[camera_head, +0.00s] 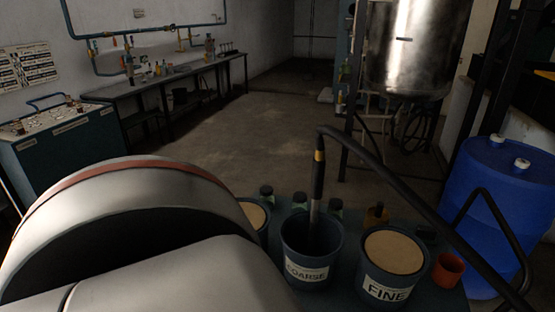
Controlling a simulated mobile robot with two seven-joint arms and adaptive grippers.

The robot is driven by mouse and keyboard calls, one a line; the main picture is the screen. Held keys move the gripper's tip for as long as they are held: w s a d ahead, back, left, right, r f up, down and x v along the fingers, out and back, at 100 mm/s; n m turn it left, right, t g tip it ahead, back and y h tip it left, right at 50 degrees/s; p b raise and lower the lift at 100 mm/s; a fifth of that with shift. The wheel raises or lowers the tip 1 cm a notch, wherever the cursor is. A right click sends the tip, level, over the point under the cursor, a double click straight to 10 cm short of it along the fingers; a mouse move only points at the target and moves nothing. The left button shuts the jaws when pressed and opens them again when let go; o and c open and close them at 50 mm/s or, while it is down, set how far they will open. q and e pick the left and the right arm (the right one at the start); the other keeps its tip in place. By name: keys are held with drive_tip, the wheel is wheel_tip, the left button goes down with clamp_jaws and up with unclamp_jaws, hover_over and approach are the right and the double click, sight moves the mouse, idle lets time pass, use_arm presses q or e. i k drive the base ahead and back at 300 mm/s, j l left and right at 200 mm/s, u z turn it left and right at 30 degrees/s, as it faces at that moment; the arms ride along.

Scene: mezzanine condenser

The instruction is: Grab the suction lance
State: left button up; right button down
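The suction lance (317,190) stands nearly upright in the dark blue bucket labelled COARSE (305,285). It has a dark upper part with a yellow band and a grey tube below. Its lower end is hidden inside the bucket. A black hose (400,188) bends over from its top and runs down to the right. Neither of my grippers shows. A large white arm link of mine with a reddish band fills the lower left and ends left of the COARSE bucket.
The bucket labelled FINE (385,289), filled with tan grains, stands right of COARSE. A third tan-filled bucket (262,232) is partly hidden by my arm. Small bottles (300,200) stand behind. An orange-red cup (448,270) and a blue drum (495,205) are at right. Open floor lies beyond.

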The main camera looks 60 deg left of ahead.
sight(318, 165)
drive_tip(key=u, duration=1.55)
